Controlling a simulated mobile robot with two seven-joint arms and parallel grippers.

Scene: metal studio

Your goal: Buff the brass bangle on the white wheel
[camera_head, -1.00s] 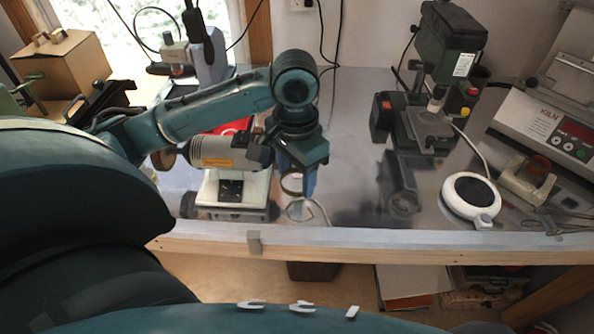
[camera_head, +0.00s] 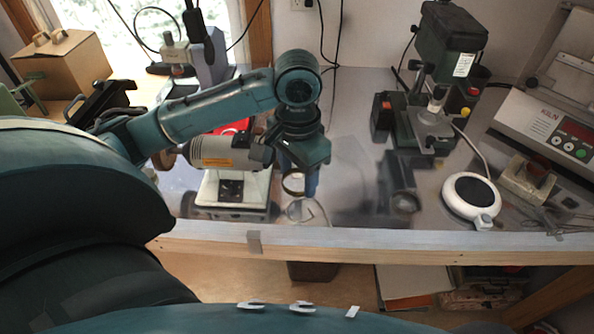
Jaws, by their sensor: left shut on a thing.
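My left gripper (camera_head: 301,181) hangs from the teal arm, pointing down over the bench. It is shut on a thin ring, the brass bangle (camera_head: 293,184), at its fingers. The grey buffing motor (camera_head: 226,152) stands on a white base (camera_head: 233,188) just left of the gripper. A brownish wheel (camera_head: 164,160) shows at the motor's left end. The motor's right end is behind my wrist, so I cannot make out the white wheel or tell whether the bangle touches it. My right gripper is not in view.
A green drill press (camera_head: 449,45) stands at the back right. A white round device with a black top (camera_head: 471,193) and a kiln (camera_head: 553,127) are further right. A thin loop (camera_head: 307,211) lies below the gripper near the bench's front edge.

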